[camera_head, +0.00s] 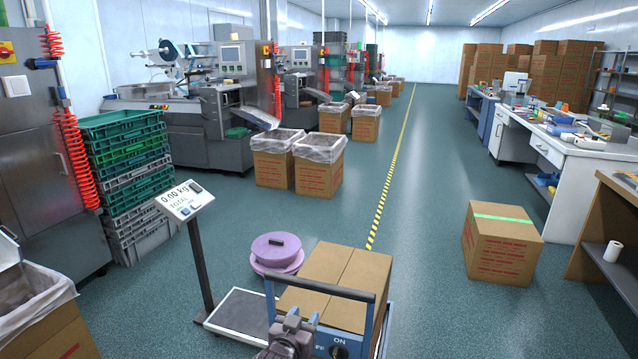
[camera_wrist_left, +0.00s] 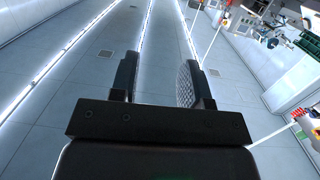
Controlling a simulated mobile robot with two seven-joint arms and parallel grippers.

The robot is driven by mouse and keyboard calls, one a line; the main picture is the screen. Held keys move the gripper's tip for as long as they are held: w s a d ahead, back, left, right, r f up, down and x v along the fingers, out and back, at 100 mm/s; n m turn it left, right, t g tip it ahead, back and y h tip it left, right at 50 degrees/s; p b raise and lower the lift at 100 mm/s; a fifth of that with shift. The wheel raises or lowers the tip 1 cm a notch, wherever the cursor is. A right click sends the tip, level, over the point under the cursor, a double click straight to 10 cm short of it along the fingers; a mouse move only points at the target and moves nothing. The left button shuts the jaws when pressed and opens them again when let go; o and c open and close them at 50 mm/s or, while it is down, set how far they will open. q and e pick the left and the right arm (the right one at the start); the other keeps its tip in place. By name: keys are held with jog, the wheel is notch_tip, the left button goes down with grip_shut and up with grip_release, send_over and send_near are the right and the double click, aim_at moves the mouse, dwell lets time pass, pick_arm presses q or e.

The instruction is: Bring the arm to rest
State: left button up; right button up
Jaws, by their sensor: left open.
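My left gripper (camera_head: 290,334) shows at the bottom edge of the head view, in front of a carton and a dark handle bar. Only a small grey part of it and its arm is visible there. In the left wrist view its two dark fingers (camera_wrist_left: 158,80) stand apart with nothing between them. That view looks past the fingers to the ceiling and its light strips, so the gripper points upward. My right gripper is in neither view.
Purple reels (camera_head: 277,252) lie behind. The central aisle is clear.

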pick_arm(q)
jog(key=s+a+r+n+y, duration=0.1)
jog(key=s+a+y, duration=0.2)
jog(key=s+a, duration=1)
jog(key=s+a+f+g+y, duration=0.1)
jog(key=s+a+f, duration=0.2)
jog(key=s, duration=0.6)
jog(key=s+a+f+n+g+p, duration=0.1)
jog(key=s+a, duration=0.3)
jog(key=s, duration=0.5)
jog(key=s+a+f+g+y, duration=0.1)
jog(key=s+a+f+g, duration=0.1)
jog(key=s, duration=0.7)
notch_tip(320, 180, down, 3)
jog(key=shift+s+a+r+n+g+y, duration=0.2)
jog(key=shift+a+n+g+y, duration=0.1)
jog(key=shift+a, duration=0.45)
